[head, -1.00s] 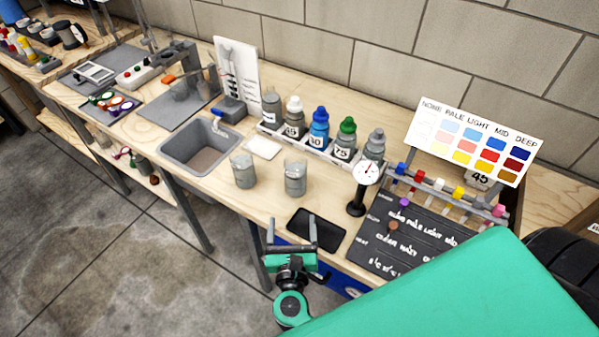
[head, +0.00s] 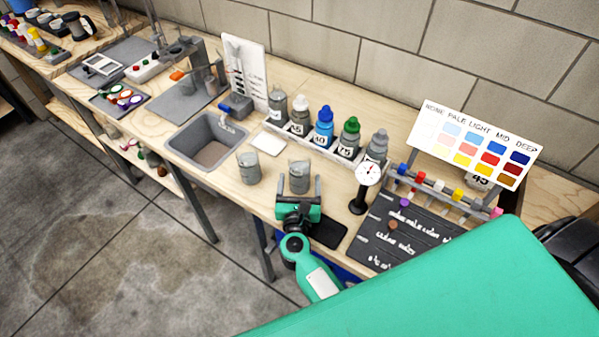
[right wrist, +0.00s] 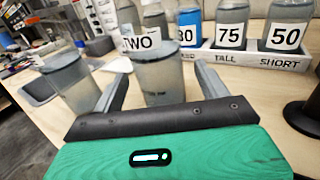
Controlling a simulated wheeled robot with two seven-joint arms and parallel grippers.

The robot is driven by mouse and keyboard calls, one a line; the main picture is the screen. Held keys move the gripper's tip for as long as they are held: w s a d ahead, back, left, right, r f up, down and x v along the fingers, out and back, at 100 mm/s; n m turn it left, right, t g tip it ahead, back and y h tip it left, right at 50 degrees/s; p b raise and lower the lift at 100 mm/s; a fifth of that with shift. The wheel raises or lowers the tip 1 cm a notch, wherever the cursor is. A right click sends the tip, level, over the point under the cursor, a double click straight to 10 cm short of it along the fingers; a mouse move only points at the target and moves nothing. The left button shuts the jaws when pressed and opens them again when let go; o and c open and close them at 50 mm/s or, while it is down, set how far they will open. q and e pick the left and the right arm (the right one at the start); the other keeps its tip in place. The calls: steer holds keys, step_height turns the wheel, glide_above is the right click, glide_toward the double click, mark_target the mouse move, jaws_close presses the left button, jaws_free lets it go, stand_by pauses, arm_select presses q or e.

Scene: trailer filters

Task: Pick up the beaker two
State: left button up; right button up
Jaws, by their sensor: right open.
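Beaker two (head: 299,178) is a grey, see-through cup upright on the wooden bench, the right one of two similar beakers. In the right wrist view beaker two (right wrist: 160,80) stands straight ahead, with a white "TWO" label at its upper left. My right gripper (head: 299,188) is open at the beaker's near side, one finger to each side of it. The wrist view shows a gap on both sides, and the palm hides the beaker's lowest part. The other beaker (head: 249,168) stands to the left, outside the fingers. My left gripper is out of view.
A rack of labelled bottles (head: 323,128) stands behind the beakers. A dial gauge on a black stand (head: 367,176) is to the right. A grey sink (head: 208,143) and a white pad (head: 268,144) lie to the left. A black flat pad (head: 329,233) lies near the front edge.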

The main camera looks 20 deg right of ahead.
steer(key=shift+p+x, duration=0.3)
steer(key=shift+x, duration=1.2)
steer(key=shift+a, duration=0.1)
steer(key=shift+c, duration=0.3)
steer(key=c, duration=1.1)
steer(key=shift+c, duration=0.4)
steer(key=shift+r, duration=0.2)
